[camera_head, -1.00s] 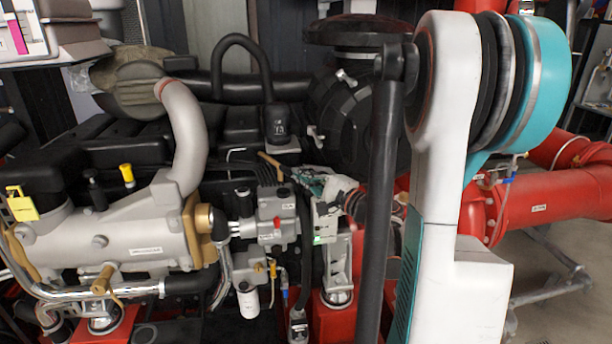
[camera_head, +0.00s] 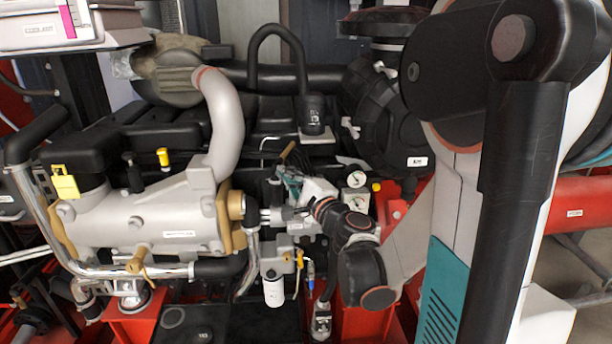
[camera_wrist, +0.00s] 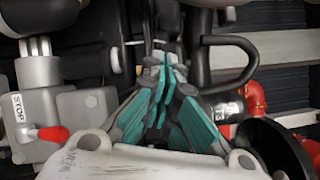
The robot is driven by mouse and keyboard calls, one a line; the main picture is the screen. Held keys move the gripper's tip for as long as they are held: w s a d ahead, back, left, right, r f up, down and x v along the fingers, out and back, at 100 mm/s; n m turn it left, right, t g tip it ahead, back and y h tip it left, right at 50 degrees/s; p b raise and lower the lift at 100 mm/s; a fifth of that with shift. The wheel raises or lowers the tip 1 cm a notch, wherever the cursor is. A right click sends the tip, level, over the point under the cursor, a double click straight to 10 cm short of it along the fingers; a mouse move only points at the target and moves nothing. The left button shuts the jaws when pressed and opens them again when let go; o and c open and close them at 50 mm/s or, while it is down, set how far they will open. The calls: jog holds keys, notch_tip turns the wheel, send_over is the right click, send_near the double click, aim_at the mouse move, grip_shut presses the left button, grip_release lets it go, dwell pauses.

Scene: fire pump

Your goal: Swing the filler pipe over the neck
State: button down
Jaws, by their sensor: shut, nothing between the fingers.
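A black hooped pipe (camera_head: 278,34) rises behind the engine and comes down to a black canister-like end (camera_head: 312,115). A thick grey bent pipe (camera_head: 224,112) runs down to the grey engine housing. I cannot tell for sure which pipe is the filler pipe, nor pick out the neck. My gripper (camera_head: 287,172), with teal fingers, is below and left of the canister end, apart from the hooped pipe. In the wrist view, the fingers (camera_wrist: 164,72) come together with nothing between them. A dark bent pipe (camera_wrist: 238,42) curves to their right.
A box labelled COOLANT (camera_head: 45,32) stands at the upper left. A grey unit marked STOP (camera_wrist: 45,115) with a red lever (camera_wrist: 50,134) is left of my fingers. A large black housing (camera_head: 380,115) and red pipework (camera_head: 575,205) lie to the right. Space around the fingers is tight.

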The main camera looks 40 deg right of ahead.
jog(key=shift+w+a, duration=1.15)
jog(key=shift+a, duration=0.15)
